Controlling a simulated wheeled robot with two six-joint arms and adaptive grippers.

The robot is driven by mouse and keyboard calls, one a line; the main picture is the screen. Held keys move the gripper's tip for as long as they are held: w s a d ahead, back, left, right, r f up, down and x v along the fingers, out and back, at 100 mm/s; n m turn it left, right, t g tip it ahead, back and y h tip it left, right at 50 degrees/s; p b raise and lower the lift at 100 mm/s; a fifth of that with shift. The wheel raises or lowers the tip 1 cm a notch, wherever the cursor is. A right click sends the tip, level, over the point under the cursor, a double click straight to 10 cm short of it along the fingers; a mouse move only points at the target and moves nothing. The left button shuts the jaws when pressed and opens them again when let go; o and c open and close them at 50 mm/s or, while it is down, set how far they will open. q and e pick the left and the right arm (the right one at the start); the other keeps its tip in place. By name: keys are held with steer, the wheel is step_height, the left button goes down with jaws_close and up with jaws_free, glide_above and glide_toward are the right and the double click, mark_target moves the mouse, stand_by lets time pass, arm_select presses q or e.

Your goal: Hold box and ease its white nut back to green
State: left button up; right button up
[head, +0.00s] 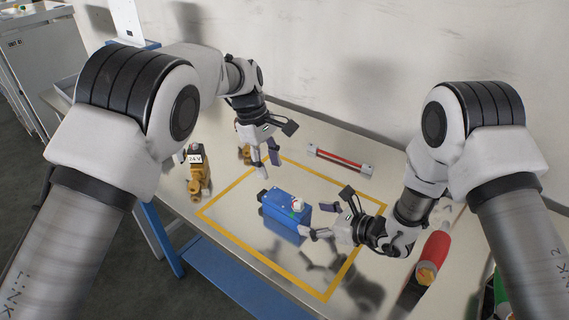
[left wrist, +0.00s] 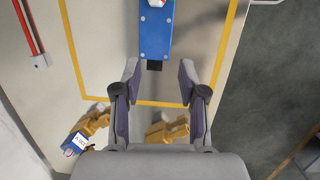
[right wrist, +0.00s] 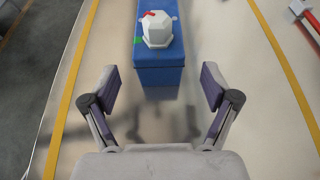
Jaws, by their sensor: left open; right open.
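The blue box (head: 284,213) lies on the metal table inside the yellow outline, with a black stub (head: 262,197) at its left end. A white nut (right wrist: 157,29) sits on top of the box, with a red mark on it and a green mark (right wrist: 138,41) on the box beside it. My left gripper (head: 264,160) is open and empty above the table, short of the box's black stub; the box shows ahead of it in the left wrist view (left wrist: 155,35). My right gripper (head: 316,221) is open and empty near the box's right end, facing it, apart in the right wrist view.
A brass valve with a 24 V label (head: 198,178) stands at left, another brass part (head: 245,153) behind it. A red bar (head: 340,160) lies at the back. A red cylinder (head: 433,252) stands at right. Table around the box is clear.

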mark_target(291, 213)
steer(key=shift+w+a, duration=0.1)
steer(key=shift+w+a+f, duration=0.15)
steer(key=shift+a, duration=0.15)
steer(key=x, duration=0.7)
arm_select(q)
steer(key=shift+n+g+h, duration=0.5)
steer(key=shift+h, duration=0.1)
steer(key=d, duration=0.1)
steer(key=s+d, duration=0.1)
steer(key=d+r, duration=0.1)
steer(key=d, duration=0.1)
steer(key=shift+s, duration=0.3)
arm_select(e)
steer(key=c, duration=1.2)
steer(key=shift+c, duration=0.3)
